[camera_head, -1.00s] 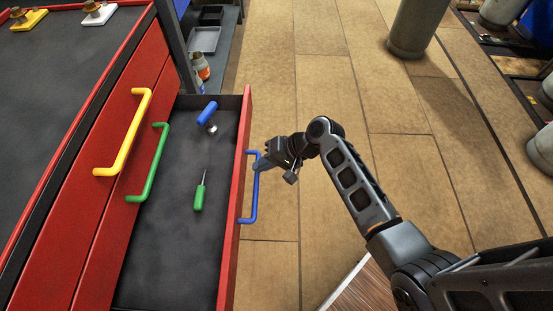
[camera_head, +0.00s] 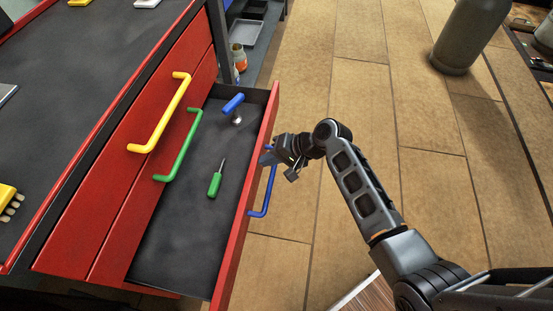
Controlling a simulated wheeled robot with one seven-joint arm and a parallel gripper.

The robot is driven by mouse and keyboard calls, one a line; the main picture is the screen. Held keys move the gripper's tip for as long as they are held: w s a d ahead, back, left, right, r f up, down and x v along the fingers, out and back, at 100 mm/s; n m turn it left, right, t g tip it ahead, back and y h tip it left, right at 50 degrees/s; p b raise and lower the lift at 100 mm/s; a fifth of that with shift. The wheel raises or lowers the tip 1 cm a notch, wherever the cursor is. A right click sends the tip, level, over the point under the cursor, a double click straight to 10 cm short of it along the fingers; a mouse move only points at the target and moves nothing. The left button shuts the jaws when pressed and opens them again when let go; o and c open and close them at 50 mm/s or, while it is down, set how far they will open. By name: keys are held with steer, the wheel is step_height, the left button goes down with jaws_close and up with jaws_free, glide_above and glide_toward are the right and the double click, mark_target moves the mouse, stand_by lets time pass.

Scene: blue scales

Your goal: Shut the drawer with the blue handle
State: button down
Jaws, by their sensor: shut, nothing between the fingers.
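The drawer with the blue handle (camera_head: 269,190) stands pulled out from the red cabinet, its red front panel (camera_head: 242,215) facing right. Its dark inside (camera_head: 195,235) holds a green-handled screwdriver (camera_head: 215,182) and a blue-handled tool (camera_head: 233,104). My gripper (camera_head: 270,157) is shut and empty at the far end of the blue handle, at the drawer front's outer side. It covers that end of the handle, and I cannot tell whether it touches.
Above it, the drawers with the yellow handle (camera_head: 160,115) and green handle (camera_head: 180,147) are closed. The cabinet's dark top (camera_head: 75,75) is at left. A shelf with trays and jars (camera_head: 239,55) stands behind. Wooden floor is clear at right; a grey cylinder (camera_head: 468,38) stands farther off.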

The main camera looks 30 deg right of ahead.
steer(key=w+a+b, duration=0.3)
steer(key=w+a, duration=1)
